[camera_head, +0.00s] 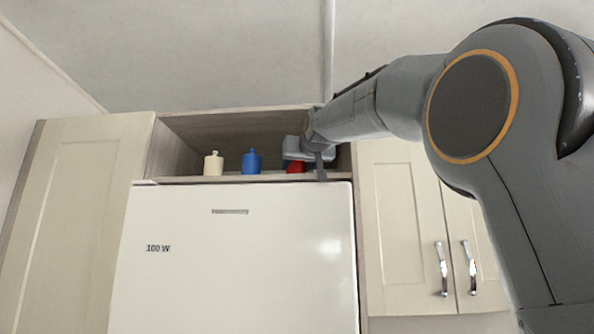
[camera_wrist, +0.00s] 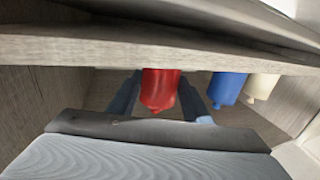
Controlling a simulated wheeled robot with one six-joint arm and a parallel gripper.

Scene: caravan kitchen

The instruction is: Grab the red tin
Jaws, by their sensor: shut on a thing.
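The red tin (camera_head: 296,167) stands at the right of the open shelf, mostly hidden behind my gripper (camera_head: 305,170). In the wrist view the red tin (camera_wrist: 160,88) shows between the two fingers of my gripper (camera_wrist: 162,98), one on each side. My gripper is shut on it. The picture does not show clearly whether the tin is lifted off the shelf floor.
A blue tin (camera_head: 251,162) and a cream tin (camera_head: 213,164) stand on the same shelf (camera_head: 190,130), left of the red one in the head view. A white panel marked 100 W (camera_head: 240,260) is below. Cupboards (camera_head: 85,210) flank the shelf.

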